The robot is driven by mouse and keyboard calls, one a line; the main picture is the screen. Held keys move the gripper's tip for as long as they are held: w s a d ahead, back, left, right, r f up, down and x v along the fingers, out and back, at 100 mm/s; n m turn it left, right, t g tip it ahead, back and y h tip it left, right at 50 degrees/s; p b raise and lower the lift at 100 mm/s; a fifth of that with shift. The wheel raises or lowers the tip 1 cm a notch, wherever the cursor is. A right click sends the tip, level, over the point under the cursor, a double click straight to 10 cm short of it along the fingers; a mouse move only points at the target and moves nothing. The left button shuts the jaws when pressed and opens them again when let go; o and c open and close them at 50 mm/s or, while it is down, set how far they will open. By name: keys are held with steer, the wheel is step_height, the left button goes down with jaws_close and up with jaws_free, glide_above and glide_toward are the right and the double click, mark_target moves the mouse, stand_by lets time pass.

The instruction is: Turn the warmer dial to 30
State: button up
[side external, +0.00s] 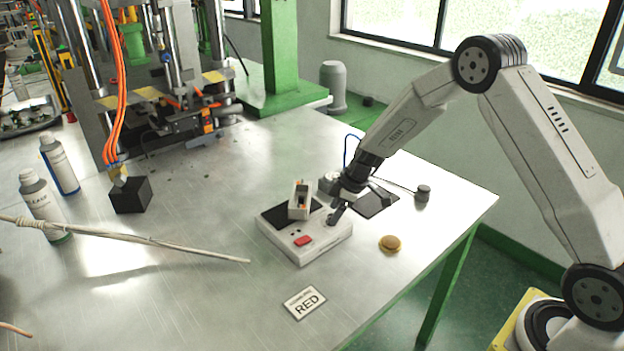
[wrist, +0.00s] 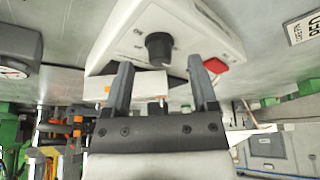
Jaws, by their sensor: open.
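The warmer is a white box (side external: 320,248) on the metal table, with a red switch (side external: 304,240) on its panel. In the wrist view, the white warmer body (wrist: 205,25) carries a round black dial (wrist: 159,46) and the red switch (wrist: 215,65). Print beside the dial is too blurred to read a setting. My gripper (side external: 337,212) is at the right side of the warmer, low over its panel. In the wrist view my gripper (wrist: 162,72) is open, with the dial just beyond and between its fingertips.
A small pale container (side external: 299,200) with orange parts stands at the warmer's top. Bottles (side external: 60,166), a black block (side external: 130,195) and a long rod (side external: 150,240) are left.

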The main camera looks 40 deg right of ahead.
steer(key=v, duration=0.6)
steer(key=shift+s+d+r, duration=0.1)
steer(key=shift+s, duration=0.05)
stand_by(0.3)
steer(key=s+a+r+m+h, duration=0.1)
steer(key=s+a+r+m, duration=0.1)
steer(key=s, duration=0.9)
steer(key=s+a+r+m+h, duration=0.2)
steer(key=s+m, duration=0.5)
steer(key=s, duration=0.4)
steer(key=shift+a, duration=0.9)
